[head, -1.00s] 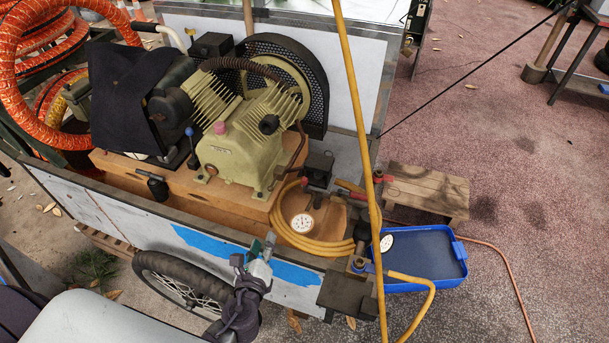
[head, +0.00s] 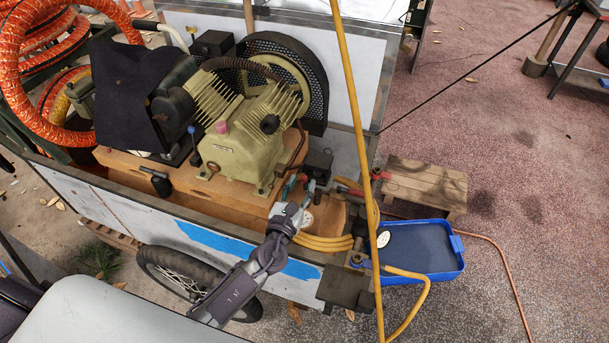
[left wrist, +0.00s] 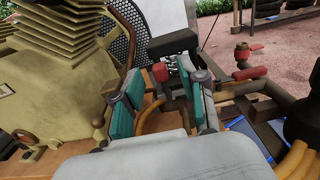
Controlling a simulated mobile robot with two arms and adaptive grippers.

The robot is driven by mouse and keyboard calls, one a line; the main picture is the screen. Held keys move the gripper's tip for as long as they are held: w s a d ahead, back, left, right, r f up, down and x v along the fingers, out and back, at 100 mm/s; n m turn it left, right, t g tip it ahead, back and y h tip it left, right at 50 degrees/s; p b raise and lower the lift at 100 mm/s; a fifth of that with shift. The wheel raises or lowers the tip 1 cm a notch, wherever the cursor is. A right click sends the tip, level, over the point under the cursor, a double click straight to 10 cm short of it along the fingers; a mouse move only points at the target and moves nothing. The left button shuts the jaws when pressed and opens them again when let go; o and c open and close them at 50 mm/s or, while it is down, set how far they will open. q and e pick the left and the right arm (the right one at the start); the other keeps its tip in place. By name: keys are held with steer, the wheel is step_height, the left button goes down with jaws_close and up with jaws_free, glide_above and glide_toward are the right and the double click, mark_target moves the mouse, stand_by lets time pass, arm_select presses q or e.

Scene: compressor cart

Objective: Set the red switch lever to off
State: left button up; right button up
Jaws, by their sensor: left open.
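The small red switch lever (left wrist: 160,72) shows in the left wrist view just under the black switch box (left wrist: 173,43). The box also shows in the head view (head: 318,162), beside the compressor. My left gripper (head: 299,183) reaches over the cart's near wall and is beside and below the box. Its teal-padded fingers are open, and in the left wrist view (left wrist: 160,85) the lever appears in the gap between them. I cannot tell whether either finger touches it. In the head view the gripper hides the lever. My right gripper is not in view.
The green compressor (head: 245,145) stands left of the gripper. Red-handled valves (left wrist: 250,73) and brass pipes sit to its right. A yellow hose (head: 355,120) rises in front of the cart.

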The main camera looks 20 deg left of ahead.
mark_target(303, 180)
arm_select(q)
steer(key=shift+w, duration=1.5)
steer(key=shift+c, duration=0.2)
jaws_close()
